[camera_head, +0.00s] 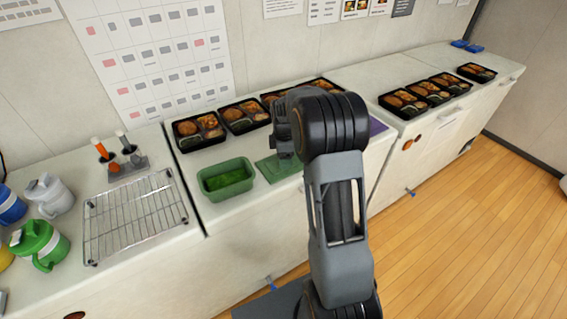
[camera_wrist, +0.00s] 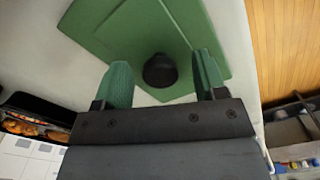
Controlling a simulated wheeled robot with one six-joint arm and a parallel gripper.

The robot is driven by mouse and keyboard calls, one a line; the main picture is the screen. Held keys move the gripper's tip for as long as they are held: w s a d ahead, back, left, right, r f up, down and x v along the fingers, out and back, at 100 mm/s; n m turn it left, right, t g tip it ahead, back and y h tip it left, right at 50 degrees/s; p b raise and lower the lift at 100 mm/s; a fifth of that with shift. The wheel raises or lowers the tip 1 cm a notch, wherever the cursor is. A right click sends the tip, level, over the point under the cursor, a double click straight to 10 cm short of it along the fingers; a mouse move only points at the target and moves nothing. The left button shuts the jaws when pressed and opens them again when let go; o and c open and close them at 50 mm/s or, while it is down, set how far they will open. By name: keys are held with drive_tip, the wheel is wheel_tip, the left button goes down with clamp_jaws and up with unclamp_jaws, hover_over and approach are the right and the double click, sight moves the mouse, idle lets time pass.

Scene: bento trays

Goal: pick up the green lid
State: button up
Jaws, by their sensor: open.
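The green lid (camera_head: 270,169) lies flat on the white counter, just right of an open green container (camera_head: 227,179). In the wrist view the lid (camera_wrist: 110,28) fills the upper middle, with a black round knob (camera_wrist: 160,70) on it. My gripper (camera_wrist: 163,82) is open, its green-padded fingers on either side of the knob, with gaps showing on both sides. I cannot tell how far the fingertips are above the lid. In the head view my arm hides the gripper's fingers and part of the lid.
Several filled bento trays (camera_head: 198,130) stand along the back of the counter; one tray (camera_wrist: 35,122) shows at the left in the wrist view. A wire rack (camera_head: 134,215) and jugs (camera_head: 38,243) are on the left.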

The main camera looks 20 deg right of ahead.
drive_tip(key=shift+f, duration=0.2)
drive_tip(key=shift+c, duration=0.3)
drive_tip(key=c, duration=1)
drive_tip(key=shift+o, duration=0.2)
drive_tip(key=shift+r, duration=0.15)
